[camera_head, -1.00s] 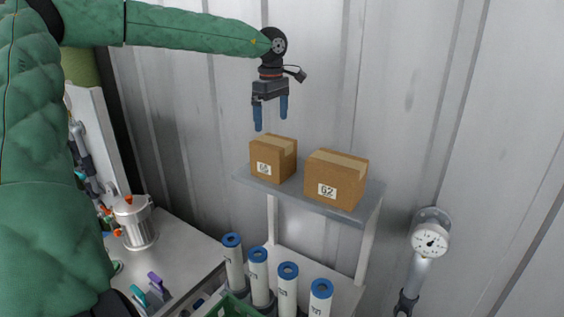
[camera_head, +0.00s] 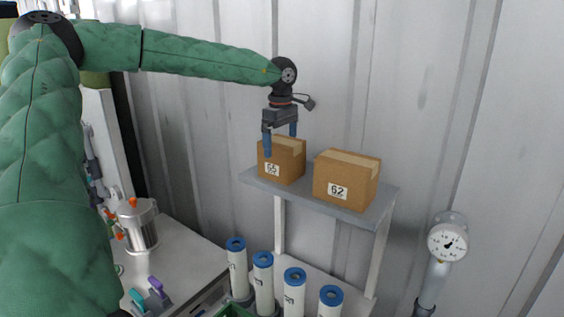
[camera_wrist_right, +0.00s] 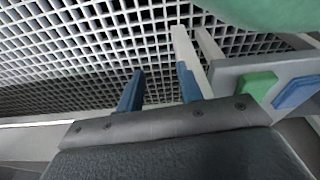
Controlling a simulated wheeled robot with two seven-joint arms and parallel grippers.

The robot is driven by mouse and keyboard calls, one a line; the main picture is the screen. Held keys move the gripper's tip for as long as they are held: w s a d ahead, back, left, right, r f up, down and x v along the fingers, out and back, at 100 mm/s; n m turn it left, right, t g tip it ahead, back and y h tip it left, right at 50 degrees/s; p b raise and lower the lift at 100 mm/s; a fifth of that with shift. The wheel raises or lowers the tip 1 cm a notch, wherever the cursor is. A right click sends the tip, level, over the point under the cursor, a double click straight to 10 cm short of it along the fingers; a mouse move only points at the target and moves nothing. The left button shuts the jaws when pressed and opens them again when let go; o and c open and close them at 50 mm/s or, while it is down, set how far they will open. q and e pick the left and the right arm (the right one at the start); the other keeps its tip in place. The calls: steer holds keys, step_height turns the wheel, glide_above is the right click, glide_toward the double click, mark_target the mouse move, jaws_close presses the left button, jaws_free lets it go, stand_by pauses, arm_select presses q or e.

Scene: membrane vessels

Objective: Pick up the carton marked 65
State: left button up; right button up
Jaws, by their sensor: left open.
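The carton marked 65 (camera_head: 283,164) is a small brown box with tape on top and a white label. It sits on the left part of a grey shelf (camera_head: 355,212). My left gripper (camera_head: 280,146) is open and points down at this carton, with blue fingers. One finger overlaps the carton's front left edge in the picture and the other is by its far side. I cannot tell whether they touch it. My right gripper (camera_wrist_right: 160,92) shows in the right wrist view with its blue fingers apart, nothing between them, above a grating.
A larger carton marked 62 (camera_head: 345,182) stands just right of the 65 carton on the shelf. Several white cylinders with blue rings (camera_head: 264,280) stand below. A metal pot (camera_head: 139,226) is on the left bench. A gauge (camera_head: 447,243) is at the right. The corrugated wall is close behind.

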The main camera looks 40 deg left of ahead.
mark_target(281, 157)
arm_select(q)
steer(key=f, duration=0.4)
steer(key=shift+s+d, duration=0.2)
steer(key=shift+w+a+f, duration=0.1)
steer(key=shift+f, duration=0.35)
steer(key=shift+r, duration=0.1)
steer(key=c, duration=1)
